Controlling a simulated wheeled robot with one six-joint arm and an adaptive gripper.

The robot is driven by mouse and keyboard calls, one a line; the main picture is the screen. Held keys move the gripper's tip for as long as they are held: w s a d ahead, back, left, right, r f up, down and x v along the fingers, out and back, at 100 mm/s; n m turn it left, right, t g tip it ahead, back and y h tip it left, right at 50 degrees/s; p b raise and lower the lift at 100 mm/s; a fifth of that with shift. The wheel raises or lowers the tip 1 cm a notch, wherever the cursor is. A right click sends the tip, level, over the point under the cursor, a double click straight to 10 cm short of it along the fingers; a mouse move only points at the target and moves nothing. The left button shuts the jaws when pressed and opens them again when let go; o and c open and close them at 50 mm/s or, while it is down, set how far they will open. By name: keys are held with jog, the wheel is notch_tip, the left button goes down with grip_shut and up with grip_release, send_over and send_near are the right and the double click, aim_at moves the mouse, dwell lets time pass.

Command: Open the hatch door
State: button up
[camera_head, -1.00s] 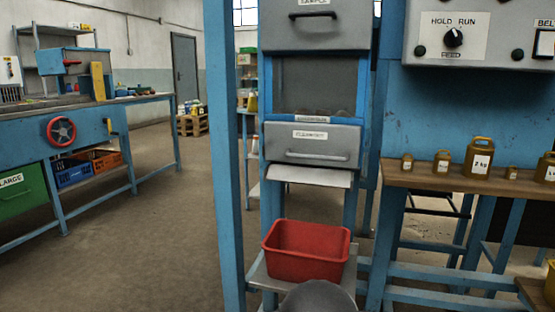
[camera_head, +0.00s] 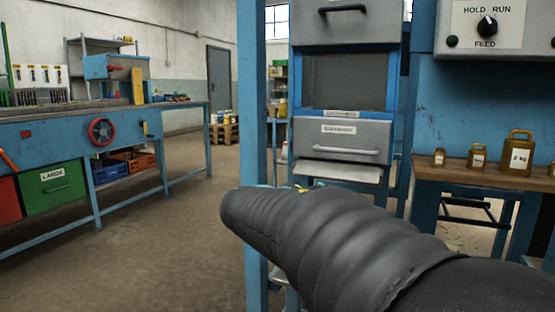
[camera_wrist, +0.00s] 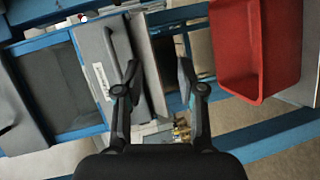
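A grey hatch door (camera_head: 345,137) with a pale bar handle and a small label sits low on the blue-framed cabinet, and it looks closed. In the wrist view the labelled grey door (camera_wrist: 95,72) appears turned on its side, left of and partly behind the left finger. A second grey panel (camera_head: 310,30) with a dark handle is above it. My gripper (camera_wrist: 158,76) is open, its two fingers apart and nothing clearly held. I cannot tell whether a finger touches the door or handle. In the head view my dark arm hides the gripper.
A red tub (camera_wrist: 255,45) is at the right of the wrist view; my arm hides it in the head view. A blue post (camera_head: 251,100) stands left of the cabinet. A bench with brass weights (camera_head: 516,155) is to the right. Open floor (camera_head: 180,225) lies left.

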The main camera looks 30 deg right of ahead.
aim_at(340, 152)
jog(key=w+d+r+n+t+h+b, duration=0.1)
jog(key=w+r+t+h, duration=0.1)
jog(key=w+r+h, duration=0.45)
jog(key=w+d+y, duration=0.1)
jog(key=d, duration=0.3)
jog(key=w+d, duration=0.2)
jog(key=d, duration=0.2)
jog(key=w+d+r+y, duration=0.1)
jog(key=w+d, duration=0.1)
jog(key=d, duration=0.2)
jog(key=shift+d+y, duration=0.35)
jog(key=shift+d, duration=0.05)
grip_shut()
